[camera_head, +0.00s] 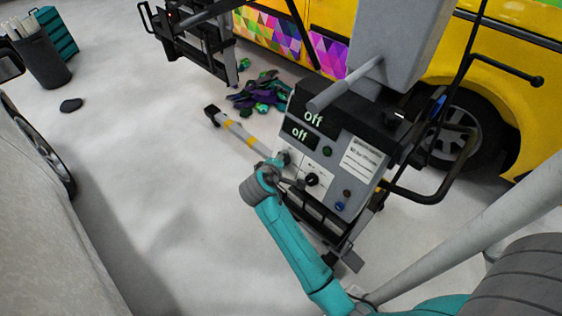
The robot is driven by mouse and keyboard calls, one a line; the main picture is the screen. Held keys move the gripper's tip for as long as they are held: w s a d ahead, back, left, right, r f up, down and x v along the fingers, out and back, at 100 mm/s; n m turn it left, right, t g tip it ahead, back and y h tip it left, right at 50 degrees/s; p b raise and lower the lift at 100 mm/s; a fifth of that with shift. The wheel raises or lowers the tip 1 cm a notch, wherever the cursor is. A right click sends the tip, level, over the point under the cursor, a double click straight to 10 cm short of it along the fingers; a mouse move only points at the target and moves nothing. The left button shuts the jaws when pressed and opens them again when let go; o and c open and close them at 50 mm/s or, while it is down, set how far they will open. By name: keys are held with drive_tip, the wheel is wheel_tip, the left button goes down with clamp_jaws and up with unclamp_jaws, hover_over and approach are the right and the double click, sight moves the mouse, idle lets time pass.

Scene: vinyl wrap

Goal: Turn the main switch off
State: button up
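A grey control panel (340,150) stands on a machine in the middle of the view. Two dark displays on it read "Off": the upper display (313,118) and the lower display (299,133). A black round knob (312,180) sits low on the panel's left part; it may be the main switch, but its label is too small to read. My gripper (293,182) is at the panel's lower left, just left of the knob. Its fingers are small and partly hidden by my wrist, so I cannot tell their opening or any contact.
A black handle bar (440,185) juts out right. A yellow vehicle (520,100) stands behind. Open floor (160,180) lies left, with vinyl scraps (262,95) beyond.

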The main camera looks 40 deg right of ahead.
drive_tip(key=o, duration=1.2)
drive_tip(key=shift+c, duration=0.2)
drive_tip(key=v, duration=1.2)
drive_tip(key=s+a+f+n+t+y, duration=0.1)
drive_tip(key=s+a+f+t+y, duration=0.3)
drive_tip(key=s, duration=0.4)
drive_tip(key=s+a+f+t+y, duration=0.1)
drive_tip(key=s+a+f+y, duration=0.2)
drive_tip(key=s+a+f, duration=0.4)
drive_tip(key=s+a+r+m+t+y, duration=0.1)
drive_tip(key=s+r+m+t, duration=0.1)
drive_tip(key=s+r, duration=0.5)
drive_tip(key=s+a+r+m+t+y, duration=0.1)
drive_tip(key=s+r+m+t+y, duration=0.1)
drive_tip(key=s+r, duration=0.5)
drive_tip(key=s+m, duration=0.1)
drive_tip(key=s, duration=0.4)
drive_tip(key=shift+a+r+m+t, duration=0.15)
drive_tip(key=shift+a+m+t, duration=0.15)
drive_tip(key=shift+a, duration=0.1)
